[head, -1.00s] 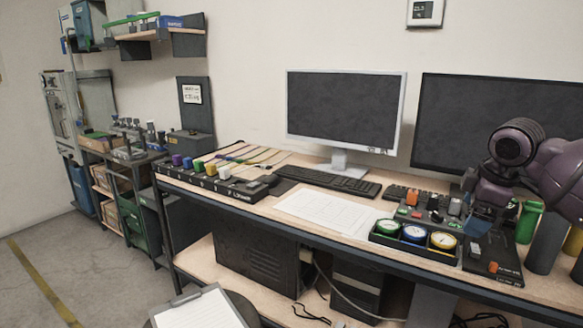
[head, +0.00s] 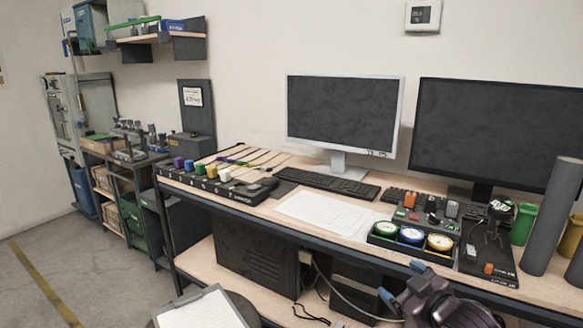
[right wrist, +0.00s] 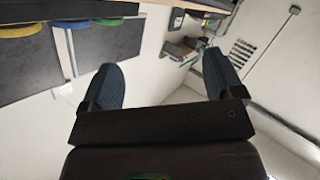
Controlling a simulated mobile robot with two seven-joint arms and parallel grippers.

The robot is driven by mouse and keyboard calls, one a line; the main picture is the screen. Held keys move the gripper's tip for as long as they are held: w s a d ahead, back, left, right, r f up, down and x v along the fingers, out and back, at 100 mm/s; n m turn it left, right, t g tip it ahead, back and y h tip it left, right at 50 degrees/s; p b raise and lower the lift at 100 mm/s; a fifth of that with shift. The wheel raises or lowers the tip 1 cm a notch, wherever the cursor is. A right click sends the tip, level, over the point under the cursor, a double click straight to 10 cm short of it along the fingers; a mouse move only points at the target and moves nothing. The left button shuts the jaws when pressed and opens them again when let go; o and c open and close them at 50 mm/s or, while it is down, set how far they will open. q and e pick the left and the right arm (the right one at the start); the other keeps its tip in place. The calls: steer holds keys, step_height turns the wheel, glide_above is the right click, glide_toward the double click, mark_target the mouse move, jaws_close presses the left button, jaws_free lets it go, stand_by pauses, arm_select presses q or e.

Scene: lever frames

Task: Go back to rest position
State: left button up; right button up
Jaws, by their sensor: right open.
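My right gripper (head: 402,283) is low in front of the workbench's front edge, at the bottom of the head view. Its two blue fingertips are spread apart with nothing between them. It also shows in the right wrist view (right wrist: 163,80), open and empty, with white wall and shelving beyond. The black lever panel (head: 478,266) on the bench stands clear of the gripper, with its dark lever (head: 494,222) upright and an orange button at the front. My left gripper is in neither view.
The workbench (head: 275,208) holds two dark monitors (head: 343,108), a keyboard (head: 327,182), a tray of three gauges (head: 411,236) and a row of coloured blocks (head: 200,170). A grey cylinder (head: 552,215) stands at right. A clipboard (head: 205,308) is at the lower left. Floor at left is clear.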

steer(key=s+d+f+m+g+h, duration=0.1)
steer(key=s+f+m, duration=0.1)
steer(key=s+f, duration=0.5)
steer(key=s+d+f+m+g+h, duration=0.1)
steer(key=s+f+m+h, duration=0.1)
steer(key=s+f, duration=0.6)
steer(key=s+d+f+m+g+h+p, duration=0.1)
steer(key=s+f, duration=0.6)
steer(key=s, duration=1)
steer(key=m+h, duration=0.1)
steer(key=m, duration=0.1)
steer(key=shift+d+f+m+g, duration=0.3)
steer(key=shift+d+f+m, duration=0.05)
steer(key=shift+d+m, duration=0.05)
